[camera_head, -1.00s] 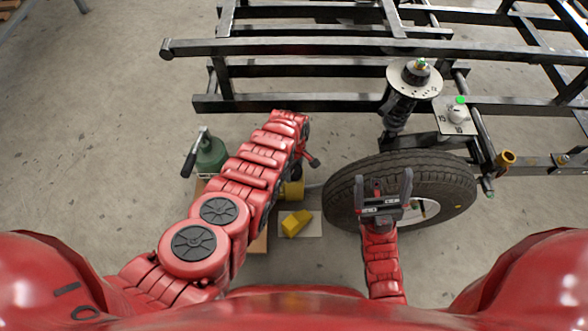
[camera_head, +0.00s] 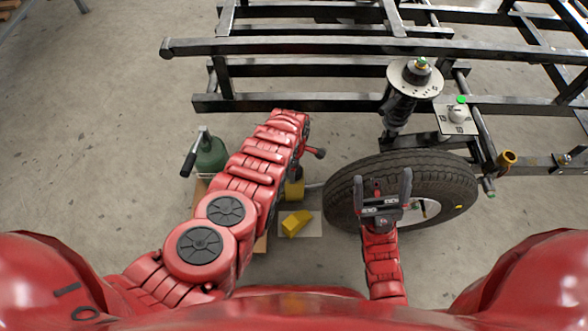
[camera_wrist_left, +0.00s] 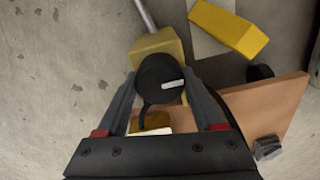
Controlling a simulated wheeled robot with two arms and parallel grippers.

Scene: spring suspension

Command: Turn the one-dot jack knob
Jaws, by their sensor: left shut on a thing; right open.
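The black round knob (camera_wrist_left: 160,80) with one short white mark sits between the fingers of my left gripper (camera_wrist_left: 160,92) in the left wrist view. The gripper is shut on it. A yellow block-like body (camera_wrist_left: 158,46) with a grey rod lies just beyond the knob; it also shows in the head view (camera_head: 294,190) beside my left arm. That arm hides most of the left gripper in the head view. My right gripper (camera_head: 384,178) is open and empty, in front of the tyre (camera_head: 345,185) in the picture.
A yellow wedge (camera_head: 296,223) lies on a pale plate (camera_head: 313,229). A brown board (camera_wrist_left: 270,105) lies near the left gripper. A green bottle-like tool (camera_head: 210,155) stands left of the arm. The black frame (camera_head: 300,48) and spring strut (camera_head: 398,105) are behind. Floor at left is clear.

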